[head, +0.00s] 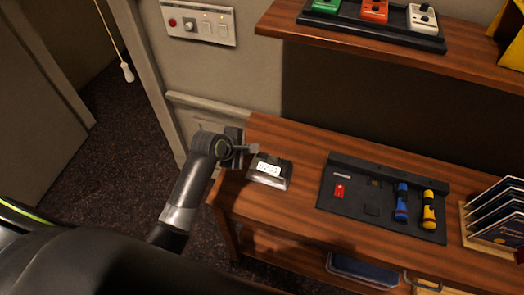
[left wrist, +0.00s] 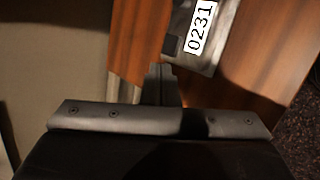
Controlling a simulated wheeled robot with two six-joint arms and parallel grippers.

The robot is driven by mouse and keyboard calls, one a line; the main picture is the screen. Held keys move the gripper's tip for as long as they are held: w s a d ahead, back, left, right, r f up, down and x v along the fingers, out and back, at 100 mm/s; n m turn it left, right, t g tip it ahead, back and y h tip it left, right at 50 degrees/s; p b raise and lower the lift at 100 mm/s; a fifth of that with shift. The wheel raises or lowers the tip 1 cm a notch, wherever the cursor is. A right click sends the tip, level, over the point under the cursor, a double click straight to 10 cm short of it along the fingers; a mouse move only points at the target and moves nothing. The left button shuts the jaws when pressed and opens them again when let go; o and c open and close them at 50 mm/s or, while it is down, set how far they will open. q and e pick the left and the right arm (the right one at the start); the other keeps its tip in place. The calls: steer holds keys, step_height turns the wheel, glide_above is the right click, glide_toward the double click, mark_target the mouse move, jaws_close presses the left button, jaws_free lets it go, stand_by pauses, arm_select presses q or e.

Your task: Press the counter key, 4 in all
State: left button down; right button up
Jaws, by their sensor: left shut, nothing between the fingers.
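The counter (head: 267,181) is a small grey box near the left end of the wooden desk. Its white display (head: 269,169) reads 0231 in the left wrist view (left wrist: 199,28). A dark block, apparently the key (left wrist: 172,45), sits on the counter beside the display. My left gripper (head: 254,148) is shut and empty, close to the back left of the counter. In the left wrist view its fingertips (left wrist: 160,70) are near the dark block. I cannot tell whether they touch it. My right gripper is in neither view.
A black tray (head: 375,228) right of the counter holds a red item, a blue torch (head: 401,203) and a yellow torch (head: 429,210). A shelf (head: 400,62) with coloured switch boxes hangs above. A wall panel (head: 198,23) is at upper left. Bare desk lies between counter and tray.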

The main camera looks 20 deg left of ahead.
arm_select(q)
steer(key=w+d+r+n+h, duration=0.1)
steer(key=w+d+r+n, duration=0.1)
steer(key=w+r+n, duration=0.1)
steer(key=shift+w+d+r+t, duration=0.2)
steer(key=shift+w+r+t, duration=0.15)
steer(key=shift+w, duration=0.5)
steer(key=b, duration=0.8)
glide_above(259, 157)
step_height(259, 157, down, 6)
steer(key=shift+f, duration=1.35)
steer(key=shift+f, duration=0.15)
